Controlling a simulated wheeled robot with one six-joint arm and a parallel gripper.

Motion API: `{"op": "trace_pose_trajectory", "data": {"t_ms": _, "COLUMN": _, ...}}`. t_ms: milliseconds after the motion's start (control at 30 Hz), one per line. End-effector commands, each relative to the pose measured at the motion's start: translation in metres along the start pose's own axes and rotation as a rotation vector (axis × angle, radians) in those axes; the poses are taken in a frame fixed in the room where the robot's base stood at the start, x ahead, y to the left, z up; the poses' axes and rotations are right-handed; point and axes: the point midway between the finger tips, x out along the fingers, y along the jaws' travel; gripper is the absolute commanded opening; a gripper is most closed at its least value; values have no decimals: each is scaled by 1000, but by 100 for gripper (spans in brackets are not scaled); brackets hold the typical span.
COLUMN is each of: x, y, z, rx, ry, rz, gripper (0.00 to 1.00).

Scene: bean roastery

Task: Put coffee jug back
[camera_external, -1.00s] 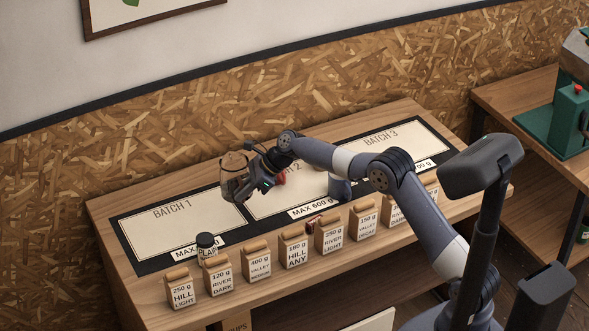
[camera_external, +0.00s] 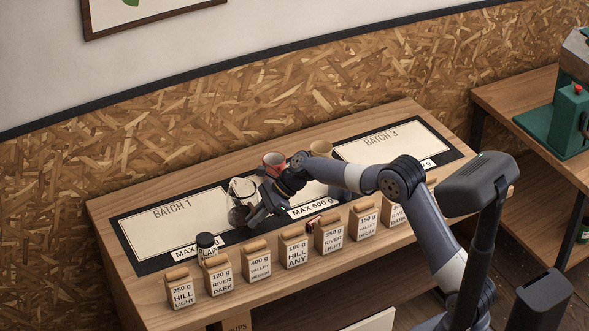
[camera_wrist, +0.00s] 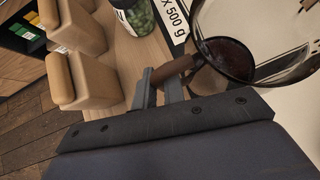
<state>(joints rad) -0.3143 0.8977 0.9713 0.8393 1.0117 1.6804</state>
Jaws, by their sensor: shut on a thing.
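The coffee jug (camera_external: 242,188) is clear glass and hangs over the mat (camera_external: 160,262) near the border between the BATCH 1 and BATCH 2 panels. It looks tilted. In the wrist view the jug (camera_wrist: 225,58) shows a dark brown round part inside its glass, and its brown handle (camera_wrist: 172,73) lies between the fingers. My gripper (camera_external: 262,203) is shut on that handle, at the jug's right in the external view. Whether the jug touches the mat cannot be told. The wrist hides part of it.
A red mug (camera_external: 273,161) and a tan cup (camera_external: 320,149) stand behind my arm. A black-lidded jar (camera_external: 206,243) with green beans is left of the jug. Several labelled bags (camera_external: 258,264) line the front edge. BATCH 1 panel (camera_external: 165,228) is mostly clear.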

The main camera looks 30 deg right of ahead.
Motion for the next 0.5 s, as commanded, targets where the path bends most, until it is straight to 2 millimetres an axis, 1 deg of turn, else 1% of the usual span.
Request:
{"op": "trace_pose_trajectory", "data": {"t_ms": 100, "x": 15, "y": 0, "z": -16, "rx": 3, "ry": 2, "rz": 2, "gripper": 0}}
{"op": "trace_pose_trajectory", "data": {"t_ms": 200, "x": 23, "y": 0, "z": -23, "rx": 1, "ry": 1, "rz": -1, "gripper": 0}}
{"op": "trace_pose_trajectory", "data": {"t_ms": 500, "x": 24, "y": 0, "z": -25, "rx": 0, "ry": 0, "rz": -1, "gripper": 0}}
